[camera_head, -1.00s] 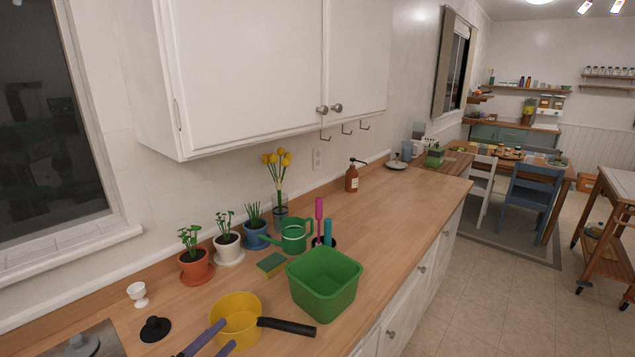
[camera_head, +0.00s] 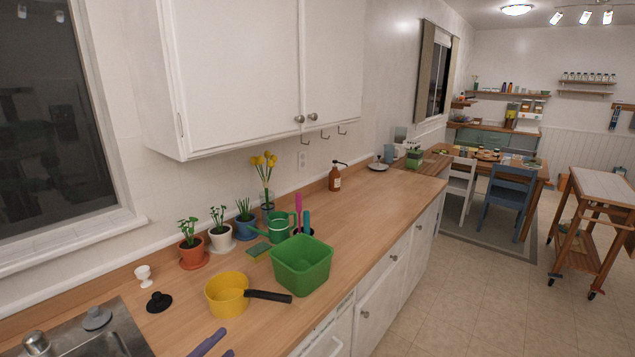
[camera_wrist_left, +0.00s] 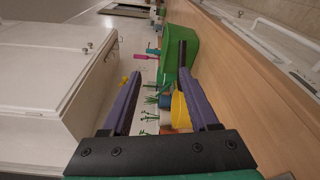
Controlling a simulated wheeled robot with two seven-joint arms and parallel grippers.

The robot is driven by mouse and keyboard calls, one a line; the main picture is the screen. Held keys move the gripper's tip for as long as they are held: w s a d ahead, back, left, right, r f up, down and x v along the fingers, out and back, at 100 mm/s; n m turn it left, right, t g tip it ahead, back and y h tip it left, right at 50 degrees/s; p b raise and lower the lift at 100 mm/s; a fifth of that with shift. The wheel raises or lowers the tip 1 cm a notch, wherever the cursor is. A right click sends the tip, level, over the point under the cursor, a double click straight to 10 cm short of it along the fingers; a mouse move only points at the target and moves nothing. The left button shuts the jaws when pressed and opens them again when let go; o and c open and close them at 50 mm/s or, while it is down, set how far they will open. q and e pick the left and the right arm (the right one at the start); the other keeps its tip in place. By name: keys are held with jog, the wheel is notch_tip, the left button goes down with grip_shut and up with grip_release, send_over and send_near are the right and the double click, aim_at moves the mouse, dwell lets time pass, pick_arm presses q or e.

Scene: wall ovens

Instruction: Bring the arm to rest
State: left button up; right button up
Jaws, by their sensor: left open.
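My left gripper (camera_head: 217,345) shows at the bottom edge of the head view as two purple fingertips, in front of the yellow pot. In the left wrist view the gripper (camera_wrist_left: 160,95) has its two purple fingers well apart, with nothing held between them. The yellow pot (camera_head: 224,296) with its black handle stands on the wooden counter, near the green tub (camera_head: 301,268). The fingers partly cover the pot (camera_wrist_left: 180,110) in the left wrist view. My right gripper is in neither view.
The wooden counter (camera_head: 370,215) runs along the wall under white cabinets (camera_head: 240,75). Potted plants, a green watering can (camera_head: 275,228) and a sponge stand behind the tub. A sink (camera_head: 105,335) is at the lower left. The floor to the right is open up to a wheeled cart (camera_head: 590,215).

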pick_arm(q)
jog(key=s+d+f+m+g+y, duration=0.1)
jog(key=s+f+m+g+y, duration=0.4)
jog(key=s+f+m+g, duration=0.5)
jog(key=s+a+m+g+y, duration=0.2)
jog(key=s+a+m+y, duration=0.15)
jog(key=s+m, duration=0.35)
notch_tip(320, 180, down, 26)
jog(key=s+b, duration=0.2)
jog(key=b, duration=0.3)
jog(key=s+a+f+g+b, duration=0.2)
jog(key=s+f+b, duration=0.3)
jog(key=s+f, duration=1.2)
notch_tip(320, 180, down, 4)
jog(key=shift+s+a+f, duration=0.2)
jog(key=shift+s+a, duration=0.05)
jog(key=shift+a, duration=0.45)
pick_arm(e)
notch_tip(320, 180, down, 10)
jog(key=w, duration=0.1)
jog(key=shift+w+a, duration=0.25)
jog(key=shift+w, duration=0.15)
